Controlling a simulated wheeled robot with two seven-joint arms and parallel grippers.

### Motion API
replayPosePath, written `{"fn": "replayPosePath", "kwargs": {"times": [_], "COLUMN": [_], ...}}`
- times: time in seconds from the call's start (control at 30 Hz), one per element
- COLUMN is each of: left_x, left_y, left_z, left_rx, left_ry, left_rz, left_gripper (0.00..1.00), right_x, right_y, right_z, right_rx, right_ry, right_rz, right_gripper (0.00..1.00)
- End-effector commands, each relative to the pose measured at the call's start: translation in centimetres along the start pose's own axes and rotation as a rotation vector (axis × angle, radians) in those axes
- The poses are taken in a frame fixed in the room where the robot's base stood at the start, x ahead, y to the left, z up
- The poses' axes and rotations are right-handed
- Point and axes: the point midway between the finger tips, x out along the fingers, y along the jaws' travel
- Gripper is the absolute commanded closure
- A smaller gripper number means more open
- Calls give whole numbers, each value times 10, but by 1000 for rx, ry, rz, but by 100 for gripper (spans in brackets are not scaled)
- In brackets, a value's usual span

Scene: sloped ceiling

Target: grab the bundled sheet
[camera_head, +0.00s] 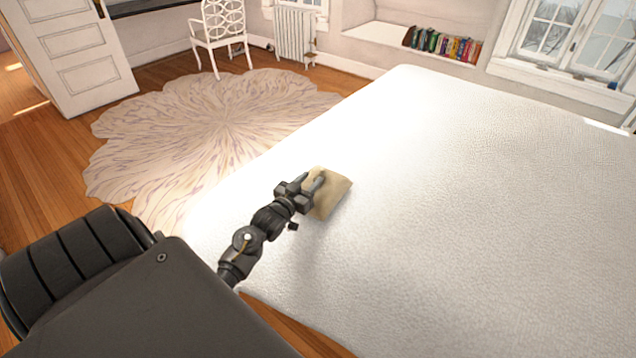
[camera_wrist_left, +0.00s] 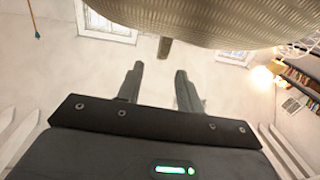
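The bundled sheet (camera_head: 335,192) is a small beige folded piece at the near left part of the white bed (camera_head: 450,200). My left gripper (camera_head: 313,177) is at its left side, with one finger overlapping it in the head view. In the left wrist view, the gripper's two fingers (camera_wrist_left: 160,82) stand apart with an empty gap between them. A beige woven surface (camera_wrist_left: 200,22) fills the top of that view, close by and beyond the fingertips; it looks like the sheet. Whether the fingers touch the sheet I cannot tell. My right gripper is not in view.
A pale flower-shaped rug (camera_head: 220,120) lies on the wooden floor left of the bed. A white chair (camera_head: 220,30), a radiator (camera_head: 295,35) and a row of books (camera_head: 442,44) are at the back. The bed's top is otherwise clear.

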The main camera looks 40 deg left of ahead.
Motion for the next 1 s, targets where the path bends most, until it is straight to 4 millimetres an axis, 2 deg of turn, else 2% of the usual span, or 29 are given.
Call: {"fn": "replayPosePath", "kwargs": {"times": [0.2,0.3,0.6,0.87,1.0], "left_x": [32,41,41,38,38], "left_y": [0,-2,-11,-16,-16], "left_z": [2,3,5,6,6], "left_rx": [-4,-6,-17,-24,-24], "left_ry": [3,3,8,10,9], "left_rz": [-1,-1,-1,-1,-2], "left_gripper": [64,64,64,98,100], "right_x": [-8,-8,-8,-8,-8], "right_y": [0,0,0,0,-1], "right_z": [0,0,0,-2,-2], "right_rx": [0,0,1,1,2], "right_ry": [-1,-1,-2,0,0], "right_rz": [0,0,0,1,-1], "right_gripper": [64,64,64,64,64]}}
